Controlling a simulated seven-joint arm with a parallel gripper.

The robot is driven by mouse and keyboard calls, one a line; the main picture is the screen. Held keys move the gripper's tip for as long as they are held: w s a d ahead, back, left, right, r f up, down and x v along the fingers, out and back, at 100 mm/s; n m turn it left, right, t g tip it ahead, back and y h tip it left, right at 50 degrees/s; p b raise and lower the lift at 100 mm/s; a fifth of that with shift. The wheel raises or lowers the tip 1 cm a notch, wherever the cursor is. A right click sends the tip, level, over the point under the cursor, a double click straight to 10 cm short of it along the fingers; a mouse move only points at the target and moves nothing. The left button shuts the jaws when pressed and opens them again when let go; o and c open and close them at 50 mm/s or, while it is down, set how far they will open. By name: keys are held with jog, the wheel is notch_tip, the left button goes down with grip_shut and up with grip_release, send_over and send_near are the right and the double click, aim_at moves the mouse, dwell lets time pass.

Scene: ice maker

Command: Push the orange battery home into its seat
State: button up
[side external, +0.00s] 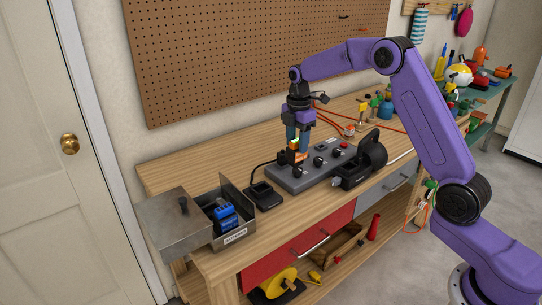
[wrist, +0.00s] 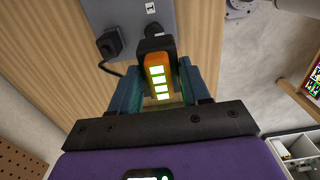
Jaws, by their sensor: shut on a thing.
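The orange battery (wrist: 160,77) has a black end and a column of lit pale-green bars. My gripper (wrist: 162,88) is shut on it, with one teal finger on each side. In the side view my gripper (side external: 298,150) points down over the left part of a grey panel (side external: 317,172), and the battery (side external: 294,144) shows orange between the fingers. The battery's black end is close to the grey panel (wrist: 128,14) in the wrist view. The seat itself is hidden, and I cannot tell how deep the battery sits.
A black dock (side external: 263,197) with a cable lies left of the panel. A metal box (side external: 233,239) labelled BATTERIES holds blue batteries (side external: 224,214) at the bench's left end. A black machine (side external: 362,162) stands right of the panel. The bench behind the panel is partly clear.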

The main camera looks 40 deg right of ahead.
jog(key=s+d+r, duration=0.2)
jog(key=s+d, duration=0.3)
jog(key=d, duration=0.3)
jog(key=s+d+r, duration=0.3)
jog(key=s+d, duration=0.1)
jog(key=d, duration=0.3)
notch_tip(320, 180, down, 6)
jog(key=shift+f, duration=0.2)
jog(key=shift+f, duration=1.3)
dwell(0.6)
jog(key=o, duration=1.3)
jog(key=shift+o, duration=0.2)
notch_tip(320, 180, up, 17)
jog(key=shift+w+r, duration=0.15)
jog(key=shift+r, duration=0.05)
jog(key=shift+a, duration=0.1)
